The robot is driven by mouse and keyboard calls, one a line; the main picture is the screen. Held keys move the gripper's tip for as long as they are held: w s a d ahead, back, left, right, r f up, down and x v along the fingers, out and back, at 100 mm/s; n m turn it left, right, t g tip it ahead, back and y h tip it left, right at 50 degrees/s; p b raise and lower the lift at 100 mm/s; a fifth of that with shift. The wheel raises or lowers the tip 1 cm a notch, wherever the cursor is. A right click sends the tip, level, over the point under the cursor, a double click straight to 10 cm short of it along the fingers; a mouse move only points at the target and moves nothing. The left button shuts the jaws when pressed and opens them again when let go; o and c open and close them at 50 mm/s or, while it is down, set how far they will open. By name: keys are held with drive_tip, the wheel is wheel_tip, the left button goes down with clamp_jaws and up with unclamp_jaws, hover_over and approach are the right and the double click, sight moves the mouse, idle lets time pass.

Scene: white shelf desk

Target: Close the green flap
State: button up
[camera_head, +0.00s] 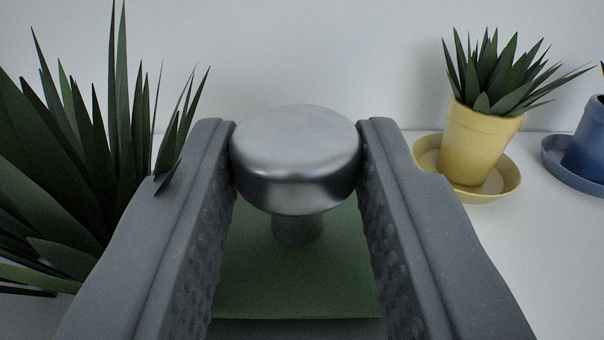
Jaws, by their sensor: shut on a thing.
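The green flap (296,281) shows between my gripper's fingers, low in the middle of the head camera view. A round silver knob (297,160) stands on it on a short stem. My gripper (297,150) is shut on the knob, with one finger against each side of it. The fingers hide the left and right edges of the flap, and its hinge cannot be made out.
A large spiky green plant (75,150) is close on the left, behind and beside the left finger. A yellow pot (478,142) with a plant stands on a yellow saucer (430,160) at the right. A blue pot (587,145) is at the right edge. White surface lies clear at lower right.

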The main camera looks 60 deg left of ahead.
drive_tip(key=shift+f, duration=0.15)
drive_tip(key=o, duration=1)
drive_tip(key=shift+d, duration=0.1)
drive_tip(key=p+v, duration=0.2)
drive_tip(key=v, duration=1.1)
drive_tip(key=shift+s+d+f, duration=0.15)
drive_tip(key=shift+s+d, duration=0.05)
drive_tip(key=shift+d, duration=0.1)
